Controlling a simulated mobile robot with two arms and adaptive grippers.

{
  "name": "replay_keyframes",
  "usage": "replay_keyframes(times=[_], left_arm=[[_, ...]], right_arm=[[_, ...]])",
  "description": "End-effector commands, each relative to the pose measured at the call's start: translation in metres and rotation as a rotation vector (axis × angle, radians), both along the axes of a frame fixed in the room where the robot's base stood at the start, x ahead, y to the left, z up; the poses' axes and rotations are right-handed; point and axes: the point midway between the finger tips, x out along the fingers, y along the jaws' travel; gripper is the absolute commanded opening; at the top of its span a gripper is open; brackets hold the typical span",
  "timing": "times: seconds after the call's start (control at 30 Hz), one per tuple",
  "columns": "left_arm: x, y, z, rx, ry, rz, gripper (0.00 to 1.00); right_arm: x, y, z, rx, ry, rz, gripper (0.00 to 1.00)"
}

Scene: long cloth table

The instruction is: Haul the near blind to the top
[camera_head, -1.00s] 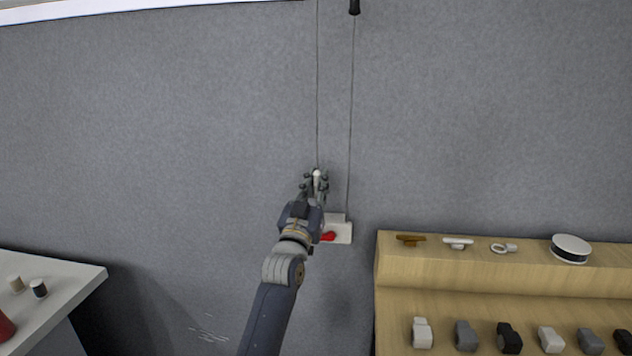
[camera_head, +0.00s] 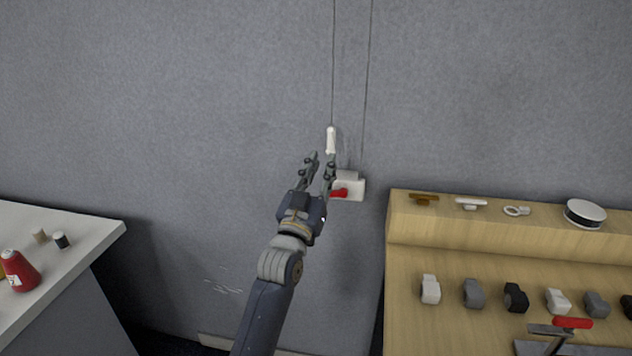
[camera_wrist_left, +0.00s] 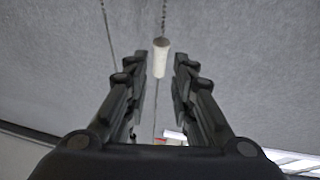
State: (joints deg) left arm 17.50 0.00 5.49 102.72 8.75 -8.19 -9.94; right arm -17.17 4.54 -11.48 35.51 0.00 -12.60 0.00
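Two thin cords hang down the grey wall. The left cord (camera_head: 333,60) ends in a white pull knob (camera_head: 331,139); the right cord (camera_head: 367,80) runs down to a white wall fitting (camera_head: 350,187) with a red lever (camera_head: 339,193). My left gripper (camera_head: 322,157) is open just below and beside the knob, in front of the fitting. In the left wrist view the knob (camera_wrist_left: 161,57) hangs free, seen between the spread fingers (camera_wrist_left: 157,80). The blind itself does not show in the head view. My right gripper is out of view.
A wooden stepped display (camera_head: 440,230) with small fittings stands at the right, with a red-handled tool (camera_head: 572,323) at its lower edge. A white table (camera_head: 80,235) with a red bottle (camera_head: 20,270) and small spools is at the left.

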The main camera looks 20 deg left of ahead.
Motion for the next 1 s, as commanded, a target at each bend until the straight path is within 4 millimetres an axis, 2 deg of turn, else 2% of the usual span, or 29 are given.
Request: replay_keyframes(times=[0.1, 0.33, 0.87, 0.93, 1.0], left_arm=[[-0.017, -0.002, -0.008, 0.0, 0.003, -0.001, 0.23], [-0.033, -0.003, -0.015, -0.001, 0.003, -0.001, 0.23], [-0.035, -0.003, -0.016, -0.001, 0.004, -0.001, 0.23], [-0.033, -0.004, -0.022, -0.001, 0.017, -0.003, 0.23], [-0.029, -0.007, -0.04, 0.0, 0.053, -0.009, 0.23]], right_arm=[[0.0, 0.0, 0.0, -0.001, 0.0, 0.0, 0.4], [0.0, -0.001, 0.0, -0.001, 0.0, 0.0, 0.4], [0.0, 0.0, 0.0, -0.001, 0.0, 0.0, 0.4], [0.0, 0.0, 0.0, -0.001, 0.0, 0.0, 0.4], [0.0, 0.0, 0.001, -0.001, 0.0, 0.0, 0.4]])
